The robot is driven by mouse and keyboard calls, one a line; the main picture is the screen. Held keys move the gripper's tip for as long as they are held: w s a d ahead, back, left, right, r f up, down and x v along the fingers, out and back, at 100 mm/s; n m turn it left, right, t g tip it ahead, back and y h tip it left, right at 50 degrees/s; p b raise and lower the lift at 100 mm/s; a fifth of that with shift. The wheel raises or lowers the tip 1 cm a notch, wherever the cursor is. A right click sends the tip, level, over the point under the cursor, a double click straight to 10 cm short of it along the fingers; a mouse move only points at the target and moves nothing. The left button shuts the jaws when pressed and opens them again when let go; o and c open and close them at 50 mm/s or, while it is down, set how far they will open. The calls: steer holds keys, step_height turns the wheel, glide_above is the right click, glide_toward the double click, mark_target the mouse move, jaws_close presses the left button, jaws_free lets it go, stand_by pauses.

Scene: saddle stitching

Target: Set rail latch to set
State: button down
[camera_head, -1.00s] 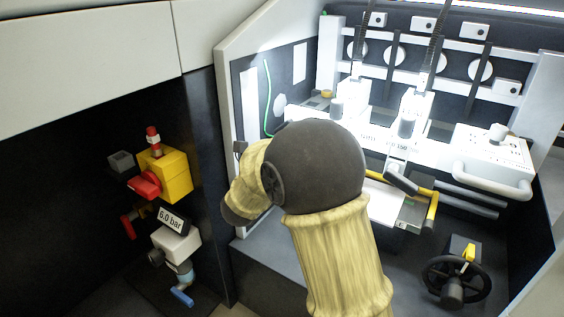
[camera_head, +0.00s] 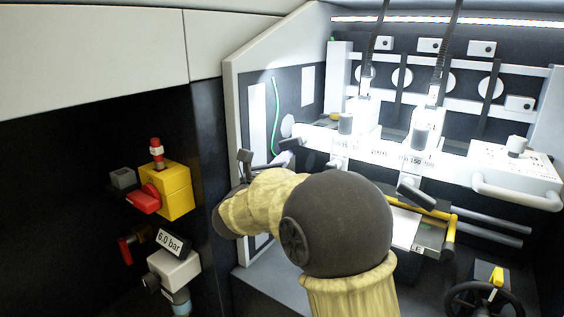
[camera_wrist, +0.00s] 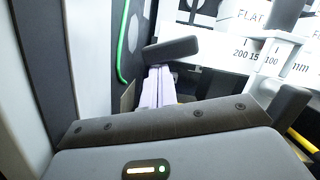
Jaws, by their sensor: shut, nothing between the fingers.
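A dark lever handle (camera_wrist: 172,48), which looks like the rail latch, sits at the left end of the white scale rail (camera_wrist: 240,55) in the wrist view. It also shows in the head view (camera_head: 308,133). I see no "set" marking on it. My gripper (camera_wrist: 160,70) is shut and empty, its two pale fingers side by side just below the lever in the picture. I cannot tell whether they touch it. In the head view the fingertips (camera_head: 287,157) show small beyond my forearm, near the rail's left end.
A green cable (camera_head: 275,100) runs down the left side panel. The stitching heads (camera_head: 430,125) and a yellow bar (camera_head: 450,235) lie to the right. A yellow box with a red switch (camera_head: 165,190) is at the left. A black handwheel (camera_head: 480,300) is at lower right.

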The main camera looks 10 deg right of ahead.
steer(key=s+a+f+b, duration=0.1)
steer(key=s+a+f, duration=0.4)
steer(key=s, duration=0.3)
steer(key=shift+s+f, duration=0.35)
steer(key=shift+f, duration=0.1)
stand_by(0.4)
